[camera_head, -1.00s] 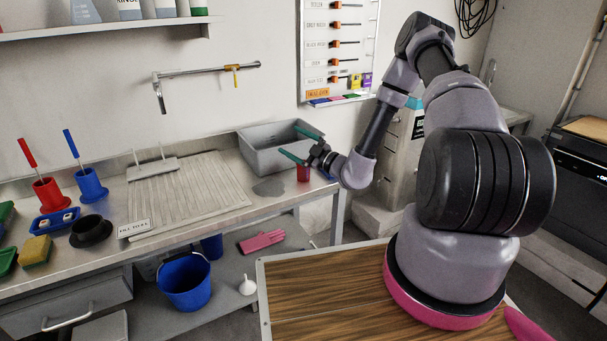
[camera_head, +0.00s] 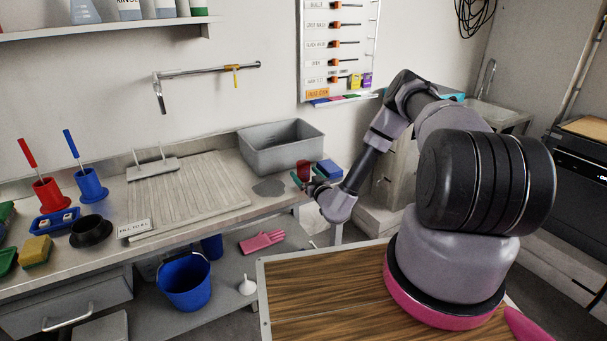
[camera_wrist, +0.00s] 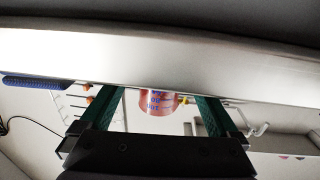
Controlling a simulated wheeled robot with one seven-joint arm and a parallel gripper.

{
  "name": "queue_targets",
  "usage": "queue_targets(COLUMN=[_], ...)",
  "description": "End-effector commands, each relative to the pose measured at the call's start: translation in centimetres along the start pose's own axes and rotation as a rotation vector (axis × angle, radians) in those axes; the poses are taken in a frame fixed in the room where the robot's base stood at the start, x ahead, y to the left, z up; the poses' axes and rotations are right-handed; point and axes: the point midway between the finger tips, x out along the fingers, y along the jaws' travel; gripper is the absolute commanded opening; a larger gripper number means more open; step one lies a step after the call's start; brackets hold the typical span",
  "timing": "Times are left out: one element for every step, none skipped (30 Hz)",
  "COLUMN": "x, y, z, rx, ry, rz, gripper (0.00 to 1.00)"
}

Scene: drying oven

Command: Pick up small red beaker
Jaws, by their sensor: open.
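The small red beaker (camera_head: 303,169) stands near the right end of the bench, just in front of the grey basin. My gripper (camera_head: 309,181) is low at the bench's right end, with its teal fingers open close to the beaker. In the wrist view the translucent red beaker (camera_wrist: 158,103), with blue markings, shows between the two spread fingers of my gripper (camera_wrist: 161,97). I cannot tell whether either finger touches it. The beaker's lower part is partly hidden by the gripper in the head view.
The grey basin (camera_head: 281,152) stands behind the beaker. A blue block (camera_head: 329,170) lies close to its right. A ribbed drainboard (camera_head: 190,196) and red and blue holders (camera_head: 50,194) are farther left. The bench's front edge is just below my gripper.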

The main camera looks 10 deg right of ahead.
Motion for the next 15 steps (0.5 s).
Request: queue_targets(x=[0.7, 1.1, 1.8, 2.2, 2.7, 3.3, 3.6, 4.0, 4.3, 4.5, 4.6, 4.8, 4.8, 4.8, 4.8], y=[-0.1, -0.1, -0.1, -0.1, -0.1, -0.1, -0.1, -0.1, 0.0, -0.1, -0.1, -0.1, -0.1, -0.1, 0.0], z=[-0.3, -0.5, -0.8, -0.9, -1.1, -1.0, -1.0, -1.0, -1.0, -1.0, -1.0, -1.0, -1.0, -1.0, -1.0], rx=[-0.002, -0.003, -0.004, -0.004, -0.004, -0.003, -0.003, -0.003, -0.002, -0.002, -0.002, -0.001, -0.001, -0.001, 0.0], ry=[0.003, 0.004, 0.004, 0.004, 0.004, 0.003, 0.003, 0.003, 0.003, 0.002, 0.002, 0.002, 0.002, 0.002, 0.001], rz=[-0.002, -0.002, -0.003, -0.002, -0.003, -0.002, -0.002, -0.002, -0.001, -0.001, -0.001, -0.002, -0.002, -0.001, -0.001], gripper=[0.96, 0.96, 0.96, 0.96, 0.96, 0.96, 0.96, 0.96, 0.96, 0.96, 0.96, 0.96, 0.96, 0.96, 0.96])
